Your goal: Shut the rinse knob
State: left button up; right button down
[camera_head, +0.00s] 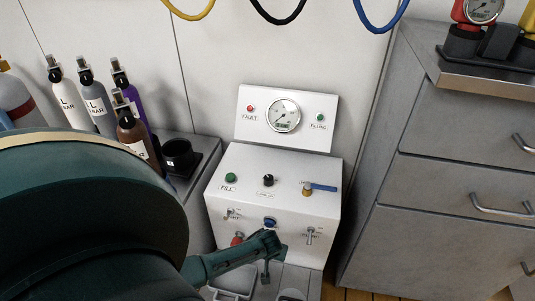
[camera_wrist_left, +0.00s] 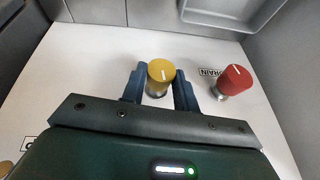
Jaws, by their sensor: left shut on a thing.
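A yellow knob (camera_wrist_left: 159,76) with a white line on its cap stands on the white panel (camera_wrist_left: 85,60) in the left wrist view. My left gripper (camera_wrist_left: 160,85) has one dark blue finger on each side of it and is shut on it. No label shows by this knob. A red knob (camera_wrist_left: 235,80) beside the word DRAIN stands apart to the right. In the head view my left gripper (camera_head: 270,245) is at the front face of the white control box (camera_head: 225,190). It hides the yellow knob there. My right gripper is not in view.
The box top carries a green button (camera_head: 231,177), a black knob (camera_head: 268,180) and a blue-handled valve (camera_head: 320,187). Several bottles (camera_head: 97,103) stand left; a grey drawer cabinet (camera_head: 440,180) stands right.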

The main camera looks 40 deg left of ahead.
pick_arm(q)
jog(key=shift+d+g+y+p, duration=0.2)
jog(key=shift+g+y+p, duration=0.1)
jog(key=shift+y+p, duration=0.1)
jog(key=shift+y, duration=0.3)
jog(key=shift+f, duration=0.1)
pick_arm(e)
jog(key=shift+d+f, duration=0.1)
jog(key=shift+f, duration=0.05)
pick_arm(q)
jog(key=o, duration=1)
